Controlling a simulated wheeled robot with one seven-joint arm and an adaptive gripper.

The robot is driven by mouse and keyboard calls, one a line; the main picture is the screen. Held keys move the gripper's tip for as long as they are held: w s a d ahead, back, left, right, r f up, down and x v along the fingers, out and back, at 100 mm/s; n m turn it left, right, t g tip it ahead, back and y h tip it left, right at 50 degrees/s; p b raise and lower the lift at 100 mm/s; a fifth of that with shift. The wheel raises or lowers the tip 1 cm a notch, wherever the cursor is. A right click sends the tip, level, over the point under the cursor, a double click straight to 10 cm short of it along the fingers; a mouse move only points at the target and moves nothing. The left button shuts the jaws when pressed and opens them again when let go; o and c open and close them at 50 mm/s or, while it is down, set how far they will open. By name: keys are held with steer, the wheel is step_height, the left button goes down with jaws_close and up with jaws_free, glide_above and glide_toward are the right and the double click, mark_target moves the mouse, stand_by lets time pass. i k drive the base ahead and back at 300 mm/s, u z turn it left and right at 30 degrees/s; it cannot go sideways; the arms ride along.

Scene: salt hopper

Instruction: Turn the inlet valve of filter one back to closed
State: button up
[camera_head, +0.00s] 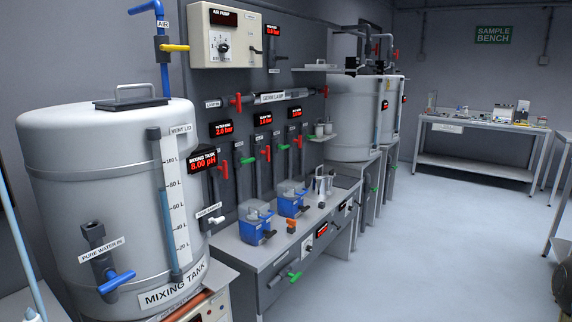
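Several small valves stand on the dark wall panel behind the bench. One red handle (225,169) hangs upright at the left, with a green handle (248,160) beside it. Another red handle (267,153) and green handle (284,147) are further right, then a red handle (297,141). Displays above them read about 2.0 bar at the left (223,128) and 1.6 bar in the middle (263,119). Their small labels are too small to read, so I cannot tell which valve is the inlet of filter one. My gripper is not in view.
The large white mixing tank (105,190) stands at the left with a blue-handled valve (117,282). Blue units (257,228) sit on the grey bench (262,262), whose front has a green handle (295,275). Open floor (430,240) lies right, before the sample bench (480,169).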

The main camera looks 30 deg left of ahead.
mark_target(223, 168)
steer(key=z, duration=0.1)
steer(key=i, duration=0.85)
steer(key=u, duration=1.1)
